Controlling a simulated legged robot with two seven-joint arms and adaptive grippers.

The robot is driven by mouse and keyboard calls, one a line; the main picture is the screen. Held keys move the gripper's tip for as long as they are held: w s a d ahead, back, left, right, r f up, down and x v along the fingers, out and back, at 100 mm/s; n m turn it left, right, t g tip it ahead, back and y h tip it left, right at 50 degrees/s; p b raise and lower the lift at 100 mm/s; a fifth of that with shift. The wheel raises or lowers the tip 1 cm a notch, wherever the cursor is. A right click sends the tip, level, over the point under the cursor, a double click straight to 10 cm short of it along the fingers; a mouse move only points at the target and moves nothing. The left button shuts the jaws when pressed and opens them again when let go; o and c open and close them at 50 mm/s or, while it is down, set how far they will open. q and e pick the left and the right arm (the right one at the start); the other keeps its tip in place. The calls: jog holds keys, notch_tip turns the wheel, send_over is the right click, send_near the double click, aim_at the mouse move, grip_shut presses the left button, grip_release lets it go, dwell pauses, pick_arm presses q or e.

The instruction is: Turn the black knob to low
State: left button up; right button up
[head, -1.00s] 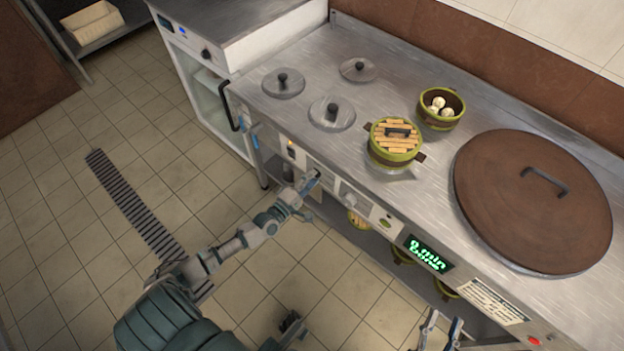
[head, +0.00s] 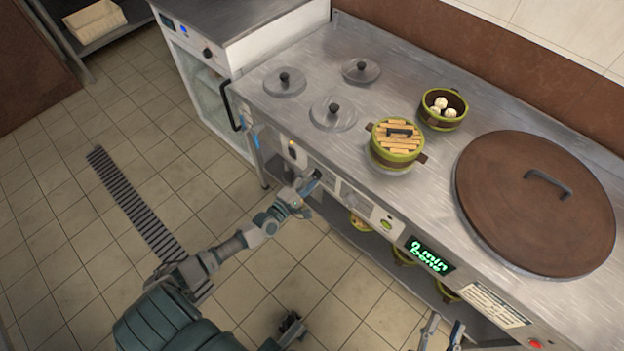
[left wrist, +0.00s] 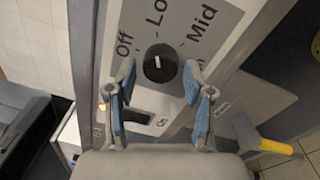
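The black knob (left wrist: 160,63) is on a grey panel in the left wrist view, with a small white mark on its face. The panel reads "Off" to its left, "Lo" above it, partly cut off, and "Mid" at upper right. My left gripper (left wrist: 159,80) is open, with one blue-padded finger on each side of the knob and gaps visible between. In the head view my left gripper (head: 307,186) is at the stove's front panel and largely hides the knob. My right gripper (head: 441,328) is open and empty at the bottom edge.
A black switch (left wrist: 137,116) sits below the knob. The stovetop (head: 260,95) holds round lids, a closed steamer (head: 396,157), a bun steamer (head: 442,122) and a big brown lid (head: 525,225). A green display (head: 429,254) is on the front. Floor is clear at left.

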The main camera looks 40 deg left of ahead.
pick_arm(q)
jog(key=shift+f, duration=0.1)
jog(key=shift+s, duration=0.1)
jog(key=shift+s+d, duration=0.1)
jog(key=shift+s, duration=0.25)
jog(key=s+a, duration=0.1)
jog(key=s, duration=1)
jog(key=shift+f, duration=0.4)
jog(key=shift+d, duration=0.1)
